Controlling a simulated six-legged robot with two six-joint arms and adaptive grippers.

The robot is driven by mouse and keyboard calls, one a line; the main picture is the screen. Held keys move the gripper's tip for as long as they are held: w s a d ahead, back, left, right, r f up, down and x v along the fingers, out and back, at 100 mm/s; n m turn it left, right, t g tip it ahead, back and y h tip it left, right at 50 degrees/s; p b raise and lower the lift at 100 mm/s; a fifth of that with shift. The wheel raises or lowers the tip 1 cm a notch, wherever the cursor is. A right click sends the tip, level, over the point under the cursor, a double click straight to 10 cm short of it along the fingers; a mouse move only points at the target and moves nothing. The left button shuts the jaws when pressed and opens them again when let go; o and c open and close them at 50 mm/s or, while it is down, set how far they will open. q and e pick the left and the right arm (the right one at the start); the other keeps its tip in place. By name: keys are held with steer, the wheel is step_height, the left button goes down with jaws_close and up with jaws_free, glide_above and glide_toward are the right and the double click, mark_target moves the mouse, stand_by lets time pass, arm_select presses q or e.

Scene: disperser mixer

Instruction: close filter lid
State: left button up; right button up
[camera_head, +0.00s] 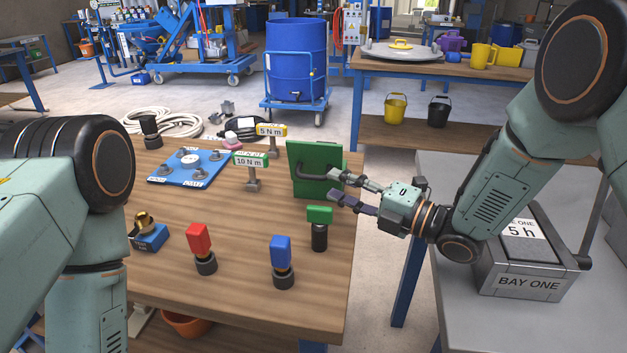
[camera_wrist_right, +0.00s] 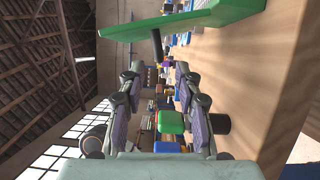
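A green panel (camera_head: 304,157), which looks like the filter lid, stands upright at the right edge of the wooden table. A dark curved handle (camera_head: 312,176) sticks out from its face. In the right wrist view the green panel (camera_wrist_right: 215,16) is at the top, with the dark handle (camera_wrist_right: 157,43) pointing down from it. My right gripper (camera_head: 336,185) is just right of the handle. Its fingers (camera_wrist_right: 160,88) are spread apart with nothing held. The upper finger is close to the handle's end; I cannot tell whether they touch. My left gripper is out of view.
A green-topped knob (camera_head: 320,215) stands just below my right gripper. Blue (camera_head: 281,251) and red (camera_head: 198,239) knobs, two torque signs (camera_head: 251,161) and a blue plate (camera_head: 176,168) share the table. A grey BAY ONE box (camera_head: 528,282) sits on the right bench.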

mark_target(311, 178)
steer(key=x, duration=0.4)
steer(key=shift+a+b, duration=0.3)
steer(key=shift+a, duration=0.2)
steer(key=shift+w+a, duration=0.4)
steer(key=shift+w, duration=0.05)
steer(key=shift+w+a+r, duration=0.1)
steer(key=shift+w+a, duration=0.2)
steer(key=shift+a, duration=0.2)
steer(key=shift+d, duration=0.1)
steer(key=shift+c, duration=0.3)
steer(key=shift+c, duration=0.8)
jaws_close()
steer(key=shift+s, duration=0.1)
